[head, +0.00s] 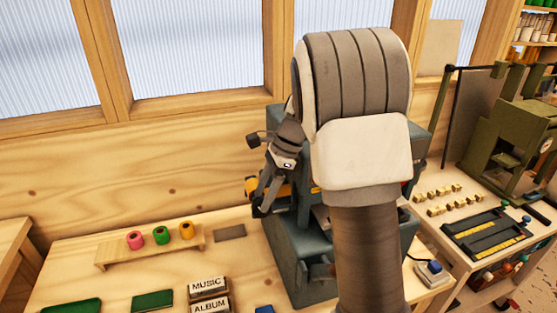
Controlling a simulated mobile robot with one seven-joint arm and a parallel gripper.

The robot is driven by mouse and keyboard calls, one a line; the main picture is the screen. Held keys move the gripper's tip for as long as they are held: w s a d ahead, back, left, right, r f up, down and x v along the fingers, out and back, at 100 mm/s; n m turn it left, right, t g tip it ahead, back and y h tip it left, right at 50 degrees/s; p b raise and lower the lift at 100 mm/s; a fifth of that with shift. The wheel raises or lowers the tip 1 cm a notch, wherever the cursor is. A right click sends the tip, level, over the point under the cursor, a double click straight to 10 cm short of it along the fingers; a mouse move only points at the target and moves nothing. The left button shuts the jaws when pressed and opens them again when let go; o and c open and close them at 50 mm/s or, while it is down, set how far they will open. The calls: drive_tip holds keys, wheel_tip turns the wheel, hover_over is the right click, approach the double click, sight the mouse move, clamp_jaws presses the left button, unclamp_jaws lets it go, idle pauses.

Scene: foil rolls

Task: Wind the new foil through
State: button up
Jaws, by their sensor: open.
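A blue-grey press (290,250) stands on the bench, largely hidden behind my arm. My gripper (263,204) is at the left side of the press, pointing down, open. A yellow-orange part (283,189) shows just behind the fingers; I cannot tell whether it is foil or whether the fingers touch it. A dark knob (253,140) sticks out at the press's upper left, above the gripper. A pink roll (135,240), a green roll (161,235) and an orange roll (187,230) sit on a low wooden rack (150,252) at the left. Any foil path inside the press is hidden.
Blocks marked MUSIC (208,286) and ALBUM (211,306) and green pieces (152,300) lie at the front. A grey plate (229,233) lies beside the rack. A second bench with dark trays (487,233) and a green machine (510,140) is at the right.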

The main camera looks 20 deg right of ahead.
drive_tip(key=v, duration=1.4)
drive_tip(key=shift+d+r, duration=0.15)
drive_tip(key=shift+r, duration=0.2)
